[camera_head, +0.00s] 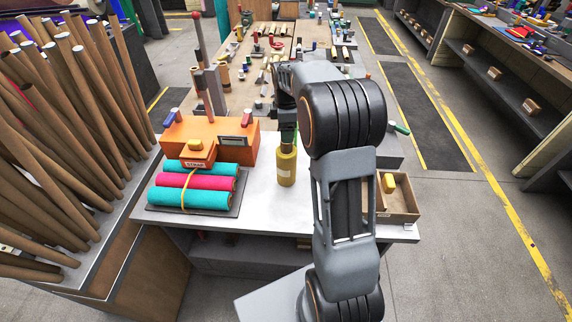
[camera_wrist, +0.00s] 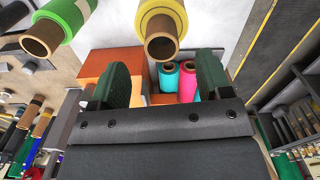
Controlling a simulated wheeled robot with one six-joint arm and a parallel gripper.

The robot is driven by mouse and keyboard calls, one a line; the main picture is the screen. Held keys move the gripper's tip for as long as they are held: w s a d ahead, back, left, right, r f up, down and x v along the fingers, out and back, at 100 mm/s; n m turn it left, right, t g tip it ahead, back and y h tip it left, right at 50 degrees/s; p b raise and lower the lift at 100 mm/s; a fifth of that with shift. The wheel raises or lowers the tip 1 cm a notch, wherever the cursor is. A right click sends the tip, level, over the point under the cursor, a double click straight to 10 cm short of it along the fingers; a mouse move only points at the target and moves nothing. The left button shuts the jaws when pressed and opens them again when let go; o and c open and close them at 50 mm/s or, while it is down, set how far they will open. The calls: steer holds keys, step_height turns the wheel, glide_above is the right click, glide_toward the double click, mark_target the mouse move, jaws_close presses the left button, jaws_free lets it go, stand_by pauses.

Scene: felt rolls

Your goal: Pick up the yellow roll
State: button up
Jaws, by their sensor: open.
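The yellow roll (camera_head: 287,168) stands upright on the pale worktop in the head view. My gripper (camera_head: 288,137) is right at its top end. In the wrist view the yellow roll (camera_wrist: 161,17) shows at the top centre, with its brown core end towards the camera. There the two dark green fingers of my gripper (camera_wrist: 165,68) are spread apart, and the roll lies above the gap between their tips. Nothing is between the fingers that I can see as held. I cannot tell whether a finger touches the roll.
Teal and pink rolls (camera_head: 196,182) lie strapped on a dark mat at left, before an orange box (camera_head: 215,137). A wooden tray (camera_head: 402,204) with a yellow item is at right. A green roll (camera_wrist: 62,24) shows in the wrist view. Bare worktop lies around the yellow roll.

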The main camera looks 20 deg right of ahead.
steer(key=p, duration=0.1)
glide_above(286, 161)
steer(key=w+d, duration=0.2)
steer(key=w, duration=0.1)
steer(key=shift+w+a+f, duration=0.1)
steer(key=shift+f, duration=1.35)
steer(key=shift+w+a+f, duration=0.1)
steer(key=shift+f, duration=1.3)
steer(key=c, duration=1.2)
